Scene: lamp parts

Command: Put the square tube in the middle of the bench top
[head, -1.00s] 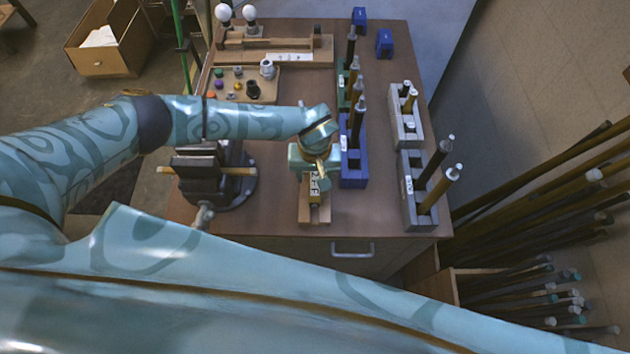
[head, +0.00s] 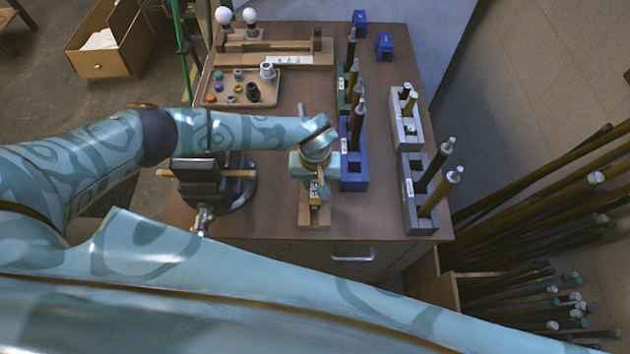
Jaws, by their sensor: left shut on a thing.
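My left gripper (head: 316,182) points down over a wooden block (head: 304,217) at the front of the bench top (head: 285,190). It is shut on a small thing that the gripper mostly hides. Yellowish and dark bits show just below the fingers; I take this to be the square tube, but its shape is not clear. I cannot tell whether it touches the block. My right gripper is not in view.
A dark vise (head: 200,180) with a yellow bar stands left of the gripper. A blue rack (head: 353,181) with upright tubes is close on its right. Grey racks (head: 416,215) line the right edge. A parts tray (head: 273,98) lies behind; bare bench lies between.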

